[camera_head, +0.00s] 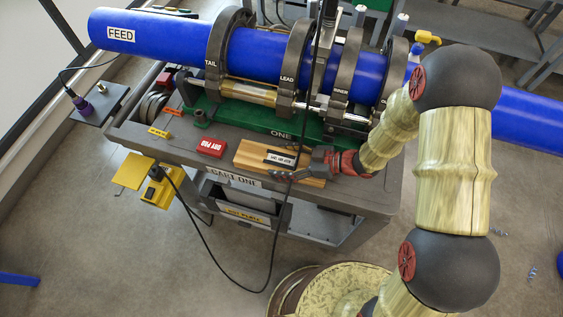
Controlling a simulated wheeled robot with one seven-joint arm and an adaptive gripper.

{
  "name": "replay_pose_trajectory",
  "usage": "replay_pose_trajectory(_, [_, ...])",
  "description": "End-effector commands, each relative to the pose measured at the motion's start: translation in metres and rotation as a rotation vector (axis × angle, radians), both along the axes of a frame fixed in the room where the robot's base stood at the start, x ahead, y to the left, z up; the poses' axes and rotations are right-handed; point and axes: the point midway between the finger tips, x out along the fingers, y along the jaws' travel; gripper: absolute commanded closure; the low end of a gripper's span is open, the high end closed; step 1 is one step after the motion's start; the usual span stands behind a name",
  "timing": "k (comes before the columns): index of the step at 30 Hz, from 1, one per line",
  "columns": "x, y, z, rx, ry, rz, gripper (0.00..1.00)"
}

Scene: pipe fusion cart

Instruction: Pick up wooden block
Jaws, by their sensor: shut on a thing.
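The wooden block (252,155) is a long, light tan piece at the front of the cart top. A dark plate with a white label lies on its upper face. My gripper (297,165) reaches in from the right with its grey fingers around the right part of the block, and it is shut on it. The fingers and a black cable hide some of the block there. I cannot tell whether the block rests on the cart or is slightly raised.
The cart top (130,128) also bears a red labelled box (211,147) left of the block. Behind are a green base (235,120) and dark clamp rings around a blue pipe (165,32). A black cable hangs across the cart front. A yellow bracket (133,172) juts out left.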

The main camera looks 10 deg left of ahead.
Motion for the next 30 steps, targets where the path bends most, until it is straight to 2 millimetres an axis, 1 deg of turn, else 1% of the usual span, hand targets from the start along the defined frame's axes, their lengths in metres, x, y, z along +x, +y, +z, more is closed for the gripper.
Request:
replay_pose_trajectory(1, [0.0,0.0,0.0,0.0,-0.001,0.0,0.61])
replay_pose_trajectory(10, [0.0,0.0,0.0,0.0,-0.001,0.001,0.78])
replay_pose_trajectory(20, [0.001,0.0,0.003,0.001,-0.002,0.001,0.79])
replay_pose_trajectory(23, [0.001,0.0,0.009,0.001,-0.003,0.001,0.79])
replay_pose_trajectory(30, [0.001,0.0,0.036,0.002,-0.004,0.001,0.79])
